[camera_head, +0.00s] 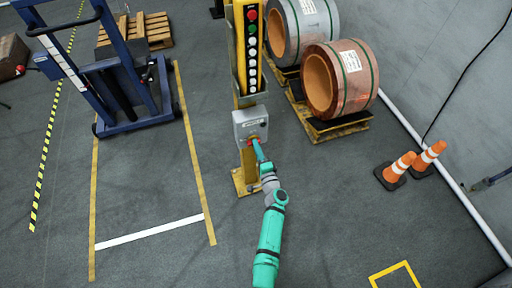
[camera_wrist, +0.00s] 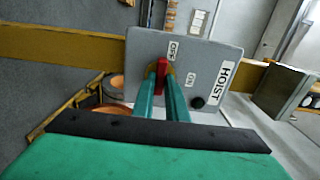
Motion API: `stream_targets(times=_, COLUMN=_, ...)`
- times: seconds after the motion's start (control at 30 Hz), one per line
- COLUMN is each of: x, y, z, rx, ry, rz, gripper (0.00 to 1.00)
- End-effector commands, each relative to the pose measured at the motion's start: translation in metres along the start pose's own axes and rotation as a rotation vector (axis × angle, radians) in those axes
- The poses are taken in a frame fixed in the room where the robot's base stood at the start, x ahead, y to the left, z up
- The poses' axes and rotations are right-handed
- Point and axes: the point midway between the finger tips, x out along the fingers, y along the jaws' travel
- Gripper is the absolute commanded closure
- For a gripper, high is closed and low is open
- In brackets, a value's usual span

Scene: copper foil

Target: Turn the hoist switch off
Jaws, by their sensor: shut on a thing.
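The hoist switch box (camera_head: 250,122) is a grey box on a yellow post in the head view. It fills the middle of the wrist view as a grey panel (camera_wrist: 215,58) with a HOIST label, an OFF label, an ON label and a black knob. The red switch handle (camera_wrist: 162,72) stands on a yellowish round plate. Its upper end in the wrist view lies close to the OFF label. My gripper (camera_wrist: 161,84) has its two green fingers on either side of the handle, shut on it. In the head view my gripper (camera_head: 256,147) reaches the box's lower front, hiding most of the handle.
A yellow control pendant (camera_head: 240,50) with several buttons hangs above the box. Copper coils (camera_head: 350,90) stand on pallets behind right. A blue lifter (camera_head: 115,80) is at the left, and orange cones (camera_head: 397,165) at the right. The floor around the post's front is clear.

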Motion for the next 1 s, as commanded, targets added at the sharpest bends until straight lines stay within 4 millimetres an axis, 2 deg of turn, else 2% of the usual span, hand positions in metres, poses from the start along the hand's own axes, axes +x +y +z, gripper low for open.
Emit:
stream_targets(times=0.17, x=0.001, y=-0.001, z=0.003, rx=-0.003, ry=-0.009, rz=-0.003, gripper=1.0)
stream_targets(times=0.2, x=0.001, y=-0.001, z=0.003, rx=-0.002, ry=-0.009, rz=-0.004, gripper=0.83)
stream_targets(times=0.27, x=0.0, y=-0.001, z=0.002, rx=-0.002, ry=-0.008, rz=-0.004, gripper=0.69)
stream_targets(times=0.67, x=-0.007, y=0.001, z=0.002, rx=0.0, ry=-0.005, rz=-0.001, gripper=0.69)
stream_targets(times=0.77, x=-0.019, y=0.001, z=0.002, rx=0.0, ry=-0.005, rz=-0.001, gripper=0.69)
stream_targets(times=1.0, x=-0.064, y=0.001, z=0.002, rx=0.0, ry=-0.006, rz=-0.001, gripper=0.69)
